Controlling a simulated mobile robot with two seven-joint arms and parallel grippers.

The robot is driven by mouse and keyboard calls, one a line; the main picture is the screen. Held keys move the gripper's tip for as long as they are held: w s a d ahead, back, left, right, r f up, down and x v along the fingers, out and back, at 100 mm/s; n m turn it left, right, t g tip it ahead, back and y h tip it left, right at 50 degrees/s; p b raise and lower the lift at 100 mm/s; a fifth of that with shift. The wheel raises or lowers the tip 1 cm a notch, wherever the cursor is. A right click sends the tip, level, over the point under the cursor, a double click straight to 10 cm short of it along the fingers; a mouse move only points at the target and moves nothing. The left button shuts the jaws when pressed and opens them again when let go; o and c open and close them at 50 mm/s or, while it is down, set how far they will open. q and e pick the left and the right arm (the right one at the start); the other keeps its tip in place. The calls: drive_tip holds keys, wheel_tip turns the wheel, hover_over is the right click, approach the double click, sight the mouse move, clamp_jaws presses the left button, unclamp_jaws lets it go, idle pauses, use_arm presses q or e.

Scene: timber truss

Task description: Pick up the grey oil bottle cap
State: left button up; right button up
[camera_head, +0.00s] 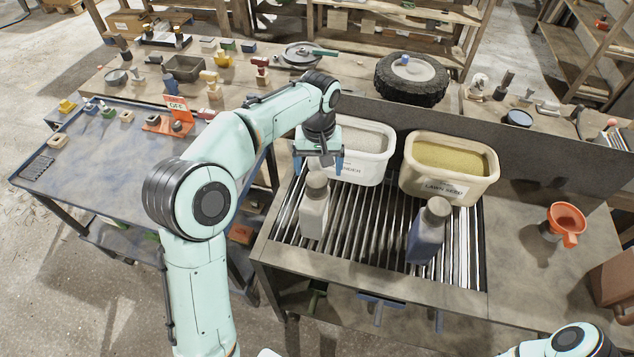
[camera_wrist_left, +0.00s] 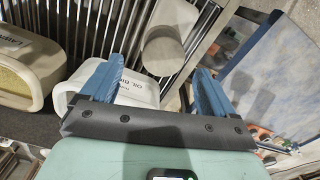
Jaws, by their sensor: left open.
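A light grey bottle (camera_head: 314,218) with a grey cap (camera_head: 317,182) stands upright on the slatted rack. The cap (camera_wrist_left: 162,50) also shows in the left wrist view, just beyond and between my fingers. My left gripper (camera_head: 319,163) is open and empty, its two blue fingers (camera_wrist_left: 158,84) apart. It is above and slightly behind the cap, with no clear contact. A dark blue bottle (camera_head: 427,236) with a grey-brown cap (camera_head: 437,207) stands to the right on the same rack. My right gripper is not in view.
A white bin (camera_head: 372,180) labelled as binder and a cream bin labelled lawn seed (camera_head: 446,190) stand behind the bottles. An orange funnel (camera_head: 567,224) is at the right. The rack (camera_head: 378,230) has bare slats between the bottles. A blue-topped table (camera_head: 100,160) lies left.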

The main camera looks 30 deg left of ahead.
sight(317, 179)
use_arm(q)
drive_tip(key=f, duration=0.4)
drive_tip(key=shift+s+a, duration=0.1)
drive_tip(key=shift+s, duration=0.15)
drive_tip(key=c, duration=1.2)
drive_tip(key=shift+o, duration=0.2)
drive_tip(key=shift+r, duration=0.1)
